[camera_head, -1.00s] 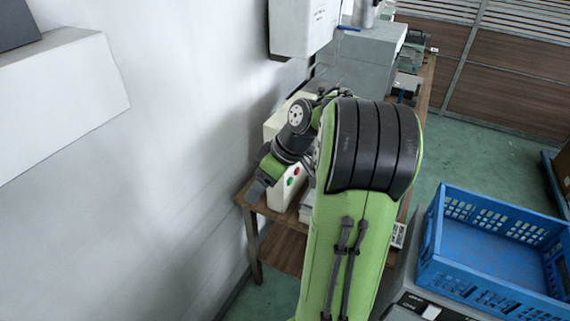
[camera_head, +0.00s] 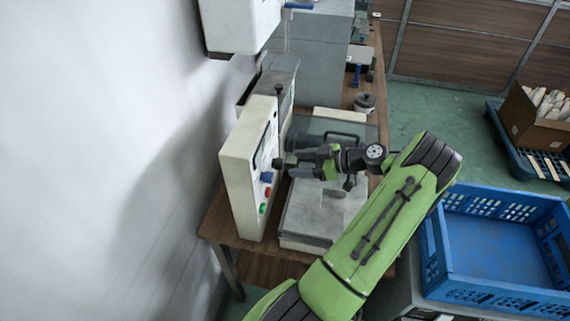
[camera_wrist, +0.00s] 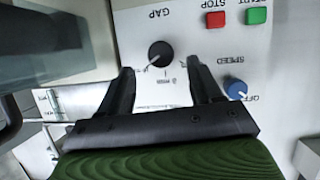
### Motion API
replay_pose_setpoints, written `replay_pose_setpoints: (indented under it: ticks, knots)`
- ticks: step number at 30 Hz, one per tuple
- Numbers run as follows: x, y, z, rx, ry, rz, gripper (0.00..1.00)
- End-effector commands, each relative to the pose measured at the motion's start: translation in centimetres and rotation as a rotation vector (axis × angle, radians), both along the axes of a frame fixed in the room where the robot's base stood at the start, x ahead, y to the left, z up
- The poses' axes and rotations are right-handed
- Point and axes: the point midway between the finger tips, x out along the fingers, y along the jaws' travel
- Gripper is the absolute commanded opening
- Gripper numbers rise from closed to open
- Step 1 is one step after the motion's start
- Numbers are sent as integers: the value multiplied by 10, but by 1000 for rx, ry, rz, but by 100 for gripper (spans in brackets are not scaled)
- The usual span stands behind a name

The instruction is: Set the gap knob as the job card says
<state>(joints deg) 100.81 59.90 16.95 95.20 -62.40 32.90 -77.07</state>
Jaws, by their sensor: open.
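The gap knob (camera_wrist: 160,54) is a small round black knob on the light control panel (camera_wrist: 150,95), which appears upside down in the wrist view under the label GAP. Its pointer setting is too small to read surely. My gripper (camera_wrist: 160,66) is open, with one dark finger on each side of the knob in the picture; I see no contact. In the head view my gripper (camera_head: 287,164) is at the face of the upright panel (camera_head: 240,172), and the gap knob is not clear there. I make out no readable job card.
A blue speed knob (camera_wrist: 236,88), a red stop button (camera_wrist: 215,19) and a green start button (camera_wrist: 257,15) are close by on the panel. A clear-lidded machine (camera_head: 325,205) stands beside it on the wooden table. A blue crate (camera_head: 490,245) is at the right.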

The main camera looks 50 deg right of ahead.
Motion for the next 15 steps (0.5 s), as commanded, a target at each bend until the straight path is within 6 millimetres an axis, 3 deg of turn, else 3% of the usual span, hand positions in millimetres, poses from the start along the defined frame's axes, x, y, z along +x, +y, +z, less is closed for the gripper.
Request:
replay_pose_setpoints:
  ticks: [6, 15]
  knots:
    - [39, 13, -17, 2, 1, 2, 64]
    - [48, 16, -21, 0, 2, 0, 64]
